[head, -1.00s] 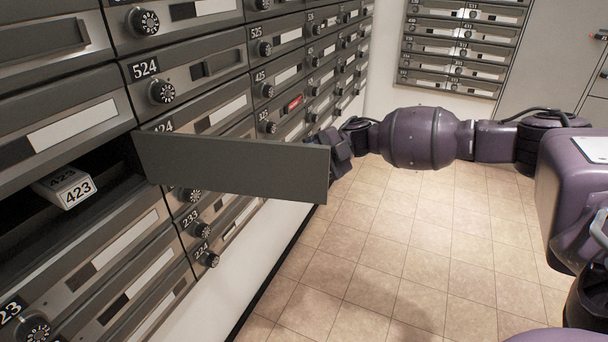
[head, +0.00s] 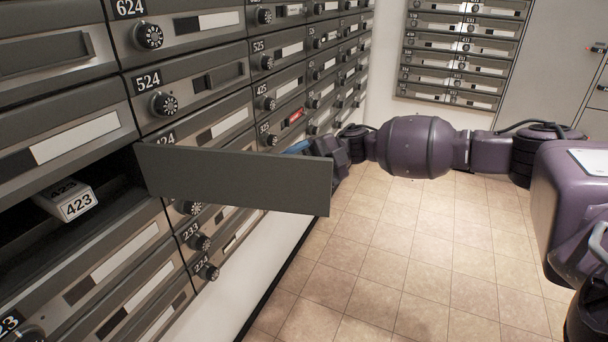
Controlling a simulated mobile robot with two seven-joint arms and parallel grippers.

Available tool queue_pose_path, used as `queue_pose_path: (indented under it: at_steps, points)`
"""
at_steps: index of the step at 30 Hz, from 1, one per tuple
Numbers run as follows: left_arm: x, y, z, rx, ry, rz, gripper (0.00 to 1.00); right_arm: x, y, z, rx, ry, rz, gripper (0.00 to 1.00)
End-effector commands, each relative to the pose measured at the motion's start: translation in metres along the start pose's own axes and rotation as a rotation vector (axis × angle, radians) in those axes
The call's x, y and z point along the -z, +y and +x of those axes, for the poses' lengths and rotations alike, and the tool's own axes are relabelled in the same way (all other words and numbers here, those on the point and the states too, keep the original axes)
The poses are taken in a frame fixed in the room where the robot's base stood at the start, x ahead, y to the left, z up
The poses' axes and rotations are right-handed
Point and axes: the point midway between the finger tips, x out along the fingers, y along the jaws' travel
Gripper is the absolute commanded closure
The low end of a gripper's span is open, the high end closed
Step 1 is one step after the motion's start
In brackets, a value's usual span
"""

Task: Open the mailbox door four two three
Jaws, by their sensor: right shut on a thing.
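The mailbox door (head: 235,178) of compartment 423 stands swung far out from the wall, its grey inner face toward me. The open compartment (head: 110,200) is dark inside and holds a white box marked 423 (head: 75,202). My right gripper (head: 318,148) is at the door's free outer end, partly behind it, shut on the door. A bit of blue on it shows above the door's top edge. The door hides the fingertips' contact. My left gripper is out of view.
Closed mailboxes with round dials surround the opening, such as 524 (head: 190,88). A second bank of mailboxes (head: 462,55) is on the far wall. The tiled floor (head: 400,250) to the right of the wall is clear.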

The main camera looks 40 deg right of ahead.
Motion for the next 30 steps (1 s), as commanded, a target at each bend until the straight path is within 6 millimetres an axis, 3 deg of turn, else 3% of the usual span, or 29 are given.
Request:
queue_pose_path:
  at_steps: [11, 24, 30]
  points:
    - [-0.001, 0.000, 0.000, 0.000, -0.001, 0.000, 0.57, 0.000, 0.002, -0.006, -0.004, -0.002, -0.003, 0.23]
    - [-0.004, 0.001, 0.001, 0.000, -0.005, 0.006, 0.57, -0.003, -0.001, -0.077, -0.002, -0.001, 0.001, 0.23]
    - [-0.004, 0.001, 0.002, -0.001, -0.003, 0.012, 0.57, -0.003, -0.001, -0.100, -0.001, 0.001, 0.001, 0.23]
